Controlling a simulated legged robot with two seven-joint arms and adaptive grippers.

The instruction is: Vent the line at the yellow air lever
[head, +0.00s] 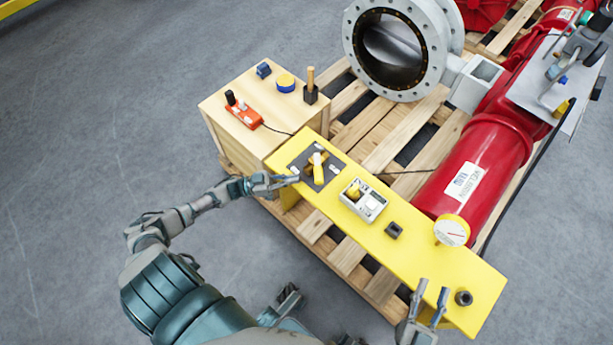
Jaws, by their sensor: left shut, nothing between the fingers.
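The yellow air lever (318,170) stands on a dark plate (306,178) at the far left end of the yellow bench (425,262). A brass-coloured fitting shows around its base. My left gripper (291,180) is shut and empty, just left of the lever at the plate's edge. Its fingertips look apart from the lever; I cannot tell whether they touch the plate. My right gripper (431,293) is open and empty at the bench's front edge, near its right end.
The red actuator (484,150) lies behind.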

